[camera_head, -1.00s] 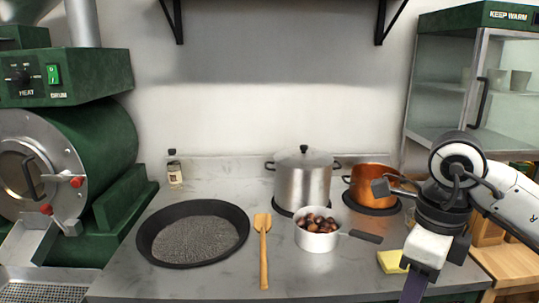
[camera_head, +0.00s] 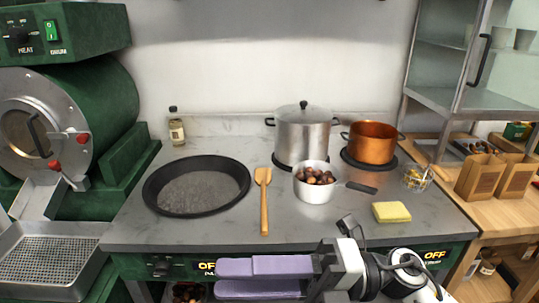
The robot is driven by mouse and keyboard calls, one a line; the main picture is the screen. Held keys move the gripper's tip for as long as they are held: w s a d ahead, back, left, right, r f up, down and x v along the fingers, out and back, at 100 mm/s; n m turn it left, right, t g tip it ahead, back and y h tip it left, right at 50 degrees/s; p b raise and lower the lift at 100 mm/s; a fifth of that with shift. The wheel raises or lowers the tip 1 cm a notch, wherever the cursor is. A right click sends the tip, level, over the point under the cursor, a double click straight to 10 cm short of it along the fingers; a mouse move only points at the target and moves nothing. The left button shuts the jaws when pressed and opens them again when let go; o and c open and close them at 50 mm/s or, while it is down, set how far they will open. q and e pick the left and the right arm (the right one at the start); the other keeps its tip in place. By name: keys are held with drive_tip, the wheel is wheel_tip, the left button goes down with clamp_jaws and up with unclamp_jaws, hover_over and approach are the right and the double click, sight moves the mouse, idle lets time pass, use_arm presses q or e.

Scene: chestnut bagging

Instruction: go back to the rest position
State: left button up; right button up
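My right gripper (camera_head: 226,278) is low at the front edge of the counter, its purple fingers pointing left, below the wooden spatula and the pan. Nothing shows between its fingers, but from this angle I cannot tell how far apart they are. It touches none of the cookware. My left gripper is out of view. A white saucepan (camera_head: 313,194) of chestnuts (camera_head: 314,176) stands on the counter, its dark handle to the right. A wooden spatula (camera_head: 264,205) lies left of it. A wide black pan (camera_head: 163,205) with a grey granular bed sits further left.
A lidded steel pot (camera_head: 303,135) and a copper pot (camera_head: 372,145) stand behind. A yellow sponge (camera_head: 391,212) lies at the right. Paper bags (camera_head: 480,177) stand on the wooden side table (camera_head: 456,190). A green drum roaster (camera_head: 100,115) is at the left.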

drive_tip(key=w+d+f+m+t+h, duration=0.25)
drive_tip(key=w+d+m+t, duration=0.2)
drive_tip(key=m+t, duration=0.5)
drive_tip(key=w+d+f+m+t+h, duration=0.1)
drive_tip(key=w+d+f+m+t, duration=0.3)
drive_tip(key=m+t, duration=0.55)
drive_tip(key=w+d+f+m+h, duration=0.1)
drive_tip(key=d+f+m+h, duration=0.3)
drive_tip(key=f+m+h, duration=0.5)
drive_tip(key=s+d+f+m+g+h, duration=0.1)
drive_tip(key=s+d+f+m+g, duration=0.1)
drive_tip(key=s+f, duration=0.4)
drive_tip(key=s+d+f+m+g+h, duration=0.2)
drive_tip(key=s+f, duration=0.4)
drive_tip(key=f, duration=0.5)
drive_tip(key=s+d+f+m+g+h, duration=0.1)
drive_tip(key=s+d+f+m+g, duration=0.3)
drive_tip(key=f, duration=0.4)
drive_tip(key=shift+s+f+m, duration=0.4)
drive_tip(key=shift+s+m, duration=0.5)
drive_tip(key=shift+h, duration=0.25)
